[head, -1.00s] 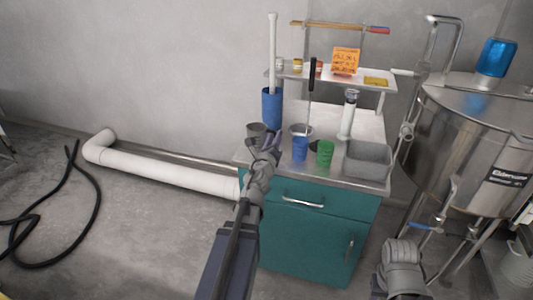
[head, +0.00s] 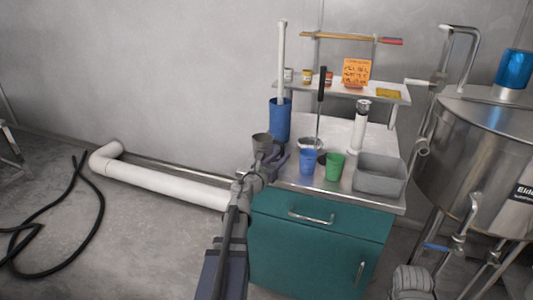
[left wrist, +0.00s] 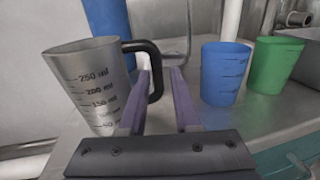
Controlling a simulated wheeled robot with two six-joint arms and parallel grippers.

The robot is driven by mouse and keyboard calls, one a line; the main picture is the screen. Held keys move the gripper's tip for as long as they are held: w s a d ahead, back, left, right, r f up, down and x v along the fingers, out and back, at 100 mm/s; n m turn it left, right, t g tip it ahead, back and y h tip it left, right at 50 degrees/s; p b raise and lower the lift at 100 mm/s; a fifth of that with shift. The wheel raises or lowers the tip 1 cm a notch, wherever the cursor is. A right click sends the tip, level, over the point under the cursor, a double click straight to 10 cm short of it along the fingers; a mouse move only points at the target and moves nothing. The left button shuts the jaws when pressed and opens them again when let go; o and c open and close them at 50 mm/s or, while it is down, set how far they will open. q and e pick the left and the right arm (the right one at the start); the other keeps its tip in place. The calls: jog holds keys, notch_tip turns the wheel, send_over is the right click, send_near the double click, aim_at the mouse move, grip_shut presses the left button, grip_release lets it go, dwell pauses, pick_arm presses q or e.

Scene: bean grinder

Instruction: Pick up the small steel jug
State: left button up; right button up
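The small steel jug (head: 262,142) stands at the left end of the steel worktop in the head view. In the left wrist view the jug (left wrist: 92,85) fills the left side, with dark volume marks and a black handle on its right. My left gripper (head: 274,158) is at the jug's handle side. In the left wrist view its two purple fingers (left wrist: 160,78) are apart, with the lower handle near or between their tips; I cannot tell whether they touch it. My right gripper does not show.
A blue cup (head: 307,161) and a green cup (head: 333,166) stand right of the gripper. A tall blue cylinder (head: 280,120) is behind the jug. A grey bin (head: 379,178) sits at the right of the worktop, and a steel tank (head: 470,150) stands beyond.

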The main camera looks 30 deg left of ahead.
pick_arm(q)
jog(key=w, duration=0.5)
jog(key=shift+w+a, duration=0.15)
jog(key=shift+a, duration=0.1)
grip_shut()
dwell(1.2)
